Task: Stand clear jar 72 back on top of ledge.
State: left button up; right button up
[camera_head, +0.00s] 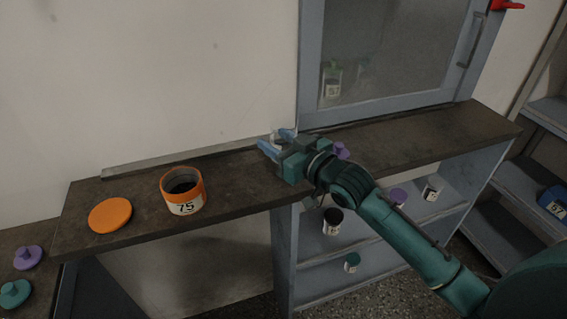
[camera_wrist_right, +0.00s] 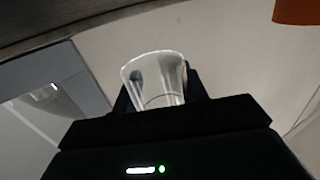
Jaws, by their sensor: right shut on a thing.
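My right gripper (camera_head: 275,142) is shut on a clear jar (camera_wrist_right: 155,80), which shows between the dark fingers in the right wrist view. In the head view only a small pale part of the jar (camera_head: 277,136) shows between the blue fingertips. The gripper is at the brown ledge (camera_head: 238,190), near its back edge and left of the window frame. I cannot tell whether the jar touches the ledge. No number on the jar can be read. My left gripper is not in view.
An orange jar marked 75 (camera_head: 184,207) stands open on the ledge, with an orange lid (camera_head: 110,215) to its left. A purple lid (camera_head: 340,151) lies beyond my right arm. Dark jars, including one (camera_head: 333,222), stand on shelves below. The ledge between jar 75 and my gripper is clear.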

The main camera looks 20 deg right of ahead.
jog(key=shift+f, duration=2.3)
jog(key=shift+f, duration=0.15)
jog(key=o, duration=1.1)
jog(key=shift+c, duration=0.2)
